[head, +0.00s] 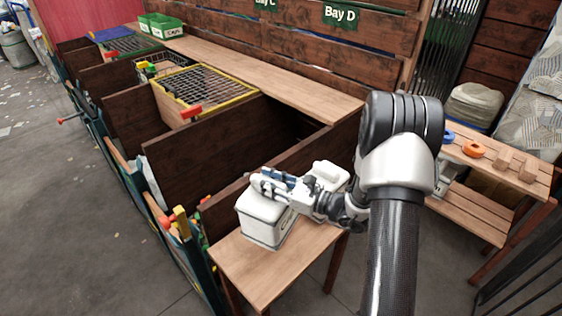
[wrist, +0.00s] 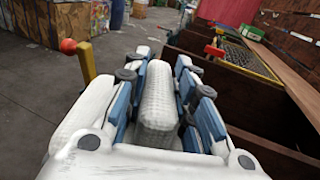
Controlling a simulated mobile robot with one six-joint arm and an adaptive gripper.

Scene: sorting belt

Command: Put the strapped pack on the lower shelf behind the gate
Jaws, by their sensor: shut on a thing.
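In the wrist view a pale ribbed part (wrist: 158,105) sits between the blue-padded fingers (wrist: 157,100). I cannot tell whether the pack rests on the table or hangs just above it. A slatted lower shelf (head: 470,217) stands at right under a wooden top. Dark gate bars (head: 520,285) show at the lower right.
The wooden top (head: 510,165) at right holds a blue ring (head: 448,136), an orange ring (head: 474,149) and wooden blocks (head: 503,158). The lower shelf's visible slats look clear. Dark wooden bins (head: 200,170) with wire-topped crates line the left. My arm hides part of the middle.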

